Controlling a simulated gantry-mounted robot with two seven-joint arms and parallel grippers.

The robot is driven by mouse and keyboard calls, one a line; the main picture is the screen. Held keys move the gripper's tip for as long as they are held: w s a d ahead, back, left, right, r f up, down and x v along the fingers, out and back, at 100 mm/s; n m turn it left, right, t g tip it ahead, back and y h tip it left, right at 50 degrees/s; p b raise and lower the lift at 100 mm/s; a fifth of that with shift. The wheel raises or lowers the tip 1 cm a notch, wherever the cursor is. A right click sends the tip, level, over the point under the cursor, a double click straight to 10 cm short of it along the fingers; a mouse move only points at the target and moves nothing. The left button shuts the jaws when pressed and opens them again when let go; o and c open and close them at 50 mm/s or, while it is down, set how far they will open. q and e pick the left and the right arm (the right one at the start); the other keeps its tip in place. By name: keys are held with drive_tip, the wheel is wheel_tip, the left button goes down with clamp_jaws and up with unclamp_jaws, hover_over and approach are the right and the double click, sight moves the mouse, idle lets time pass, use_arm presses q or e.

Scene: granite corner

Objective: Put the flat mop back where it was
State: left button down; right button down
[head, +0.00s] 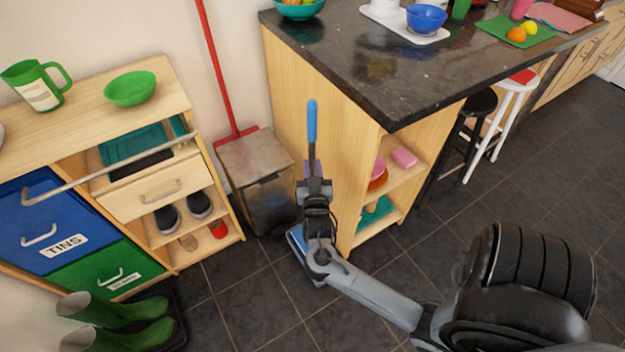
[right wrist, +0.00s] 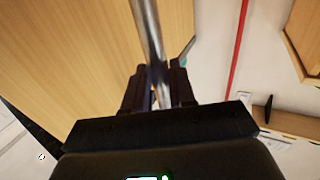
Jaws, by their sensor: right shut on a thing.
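The flat mop stands nearly upright beside the wooden end panel of the counter. Its blue handle grip (head: 311,122) points up, and part of its blue head (head: 297,240) shows low down behind my arm. I cannot tell whether the head touches the floor. My right gripper (head: 313,190) is shut on the mop's pole below the blue grip. In the right wrist view the silver pole (right wrist: 149,40) runs between the dark fingers (right wrist: 158,88). The lower pole is mostly hidden by my right arm. My left gripper is not in view.
A grey bin (head: 255,170) and a red-handled tool (head: 214,70) stand against the wall, left of the mop. The granite counter (head: 400,75) and its open shelves (head: 385,210) are to the right. Green boots (head: 120,310) lie at lower left. The dark tiled floor (head: 235,295) in front is clear.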

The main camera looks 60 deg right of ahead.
wheel_tip(320, 180, down, 4)
drive_tip(key=shift+r+b, duration=0.25)
drive_tip(key=shift+b, duration=0.35)
drive_tip(key=shift+f, duration=0.15)
drive_tip(key=c, duration=0.9)
unclamp_jaws()
drive_tip(key=shift+c, duration=0.2)
